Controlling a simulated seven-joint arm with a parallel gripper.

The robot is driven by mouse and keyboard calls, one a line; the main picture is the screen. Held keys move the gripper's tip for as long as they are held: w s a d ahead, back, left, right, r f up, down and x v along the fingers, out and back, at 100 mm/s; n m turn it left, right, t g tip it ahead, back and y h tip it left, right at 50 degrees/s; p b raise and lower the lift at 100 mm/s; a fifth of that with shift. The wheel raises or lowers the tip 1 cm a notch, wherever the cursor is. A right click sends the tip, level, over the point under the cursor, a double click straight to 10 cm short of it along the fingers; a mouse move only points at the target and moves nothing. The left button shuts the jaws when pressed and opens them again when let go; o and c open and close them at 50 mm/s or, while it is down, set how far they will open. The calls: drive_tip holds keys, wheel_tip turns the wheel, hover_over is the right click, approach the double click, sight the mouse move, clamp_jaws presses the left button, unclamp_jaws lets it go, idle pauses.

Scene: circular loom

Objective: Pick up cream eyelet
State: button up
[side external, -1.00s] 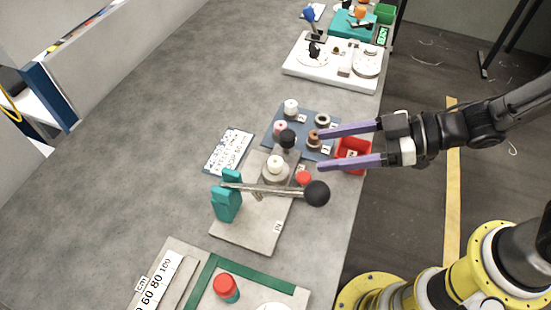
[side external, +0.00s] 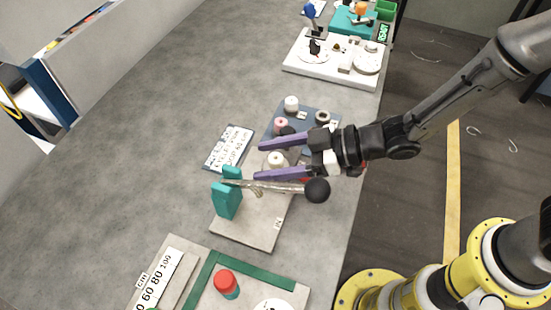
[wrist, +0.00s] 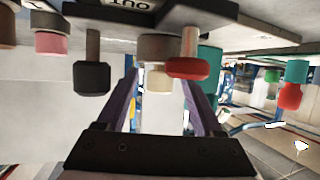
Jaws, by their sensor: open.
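The cream eyelet (side external: 276,158) sits on top of a grey round post on the lever press base (side external: 245,235). My gripper (side external: 260,161) is open, with its two purple fingers spread on either side of the eyelet and apart from it. In the wrist view, which looks upside down, the eyelet (wrist: 160,79) shows between the fingers of my gripper (wrist: 158,84), attached to the grey post. Whether the fingers reach past it in depth is hard to tell. Nothing is held.
A metal lever with a black ball (side external: 317,190) and a teal bracket (side external: 226,200) lie close to the near finger. A black knob (wrist: 91,77) and a red knob (wrist: 188,68) flank the eyelet. A blue tray (side external: 309,112) holds white, pink and brown pieces.

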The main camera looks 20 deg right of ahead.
drive_tip(key=shift+x, duration=1.15)
clamp_jaws()
